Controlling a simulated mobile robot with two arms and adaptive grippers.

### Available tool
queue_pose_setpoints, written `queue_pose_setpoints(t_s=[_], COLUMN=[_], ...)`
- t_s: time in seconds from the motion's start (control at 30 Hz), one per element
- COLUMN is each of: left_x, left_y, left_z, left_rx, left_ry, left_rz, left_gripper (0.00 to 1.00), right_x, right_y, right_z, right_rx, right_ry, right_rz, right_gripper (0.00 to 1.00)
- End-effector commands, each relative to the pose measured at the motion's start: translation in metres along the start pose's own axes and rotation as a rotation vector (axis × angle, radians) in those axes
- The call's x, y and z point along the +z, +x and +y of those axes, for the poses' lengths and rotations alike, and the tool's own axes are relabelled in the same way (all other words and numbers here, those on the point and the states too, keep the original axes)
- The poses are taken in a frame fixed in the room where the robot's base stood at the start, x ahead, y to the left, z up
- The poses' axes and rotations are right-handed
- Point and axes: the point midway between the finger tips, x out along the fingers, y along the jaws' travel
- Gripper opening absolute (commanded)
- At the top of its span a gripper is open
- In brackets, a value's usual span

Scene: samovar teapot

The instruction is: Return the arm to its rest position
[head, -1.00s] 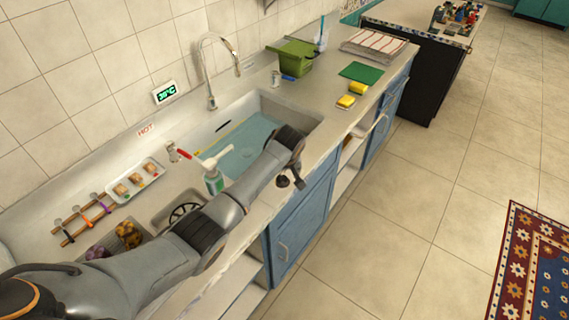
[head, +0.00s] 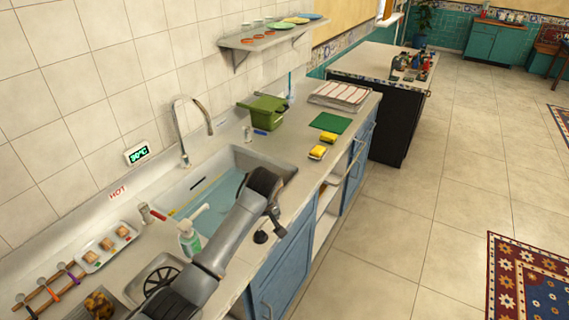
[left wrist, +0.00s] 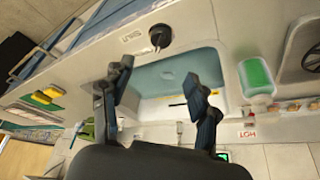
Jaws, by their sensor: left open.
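My left arm reaches from the bottom of the head view over the front edge of the sink counter. My left gripper (head: 274,212) hangs near the right front part of the sink (head: 225,185), beside a black knob (head: 261,237) on the counter front. In the left wrist view, the two fingers of the left gripper (left wrist: 160,78) are spread apart with nothing between them. The sink basin (left wrist: 175,72) lies behind them and the black knob (left wrist: 160,37) is beyond, apart from the fingers. My right gripper is in neither view.
A tall faucet (head: 182,130) rises behind the sink. Yellow sponges (head: 318,152), a green cloth (head: 330,122) and a green bin (head: 265,112) are farther along the counter.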

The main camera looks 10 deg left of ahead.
Motion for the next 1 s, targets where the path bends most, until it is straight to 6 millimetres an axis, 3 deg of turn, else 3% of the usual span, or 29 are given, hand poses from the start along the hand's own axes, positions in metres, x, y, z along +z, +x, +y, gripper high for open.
queue_pose_setpoints(t_s=[0.17, 0.27, 0.47, 0.6, 0.7, 1.0], left_x=[0.016, 0.050, 0.147, 0.208, 0.239, 0.287], left_y=[0.006, 0.014, 0.017, 0.000, -0.016, -0.057], left_z=[-0.004, -0.013, -0.055, -0.093, -0.117, -0.161], left_rx=[0.011, 0.037, 0.110, 0.147, 0.163, 0.179], left_ry=[0.024, 0.077, 0.231, 0.334, 0.395, 0.507], left_rz=[-0.012, -0.033, -0.073, -0.084, -0.085, -0.078], left_gripper=[0.60, 0.60, 0.60, 0.60, 0.60, 0.60], right_x=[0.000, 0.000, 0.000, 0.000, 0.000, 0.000], right_y=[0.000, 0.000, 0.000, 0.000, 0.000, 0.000], right_z=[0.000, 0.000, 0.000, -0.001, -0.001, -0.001], right_rx=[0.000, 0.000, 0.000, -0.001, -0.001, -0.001], right_ry=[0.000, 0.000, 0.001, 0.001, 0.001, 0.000], right_rz=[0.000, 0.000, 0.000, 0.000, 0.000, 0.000], right_gripper=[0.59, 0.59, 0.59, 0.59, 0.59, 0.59])
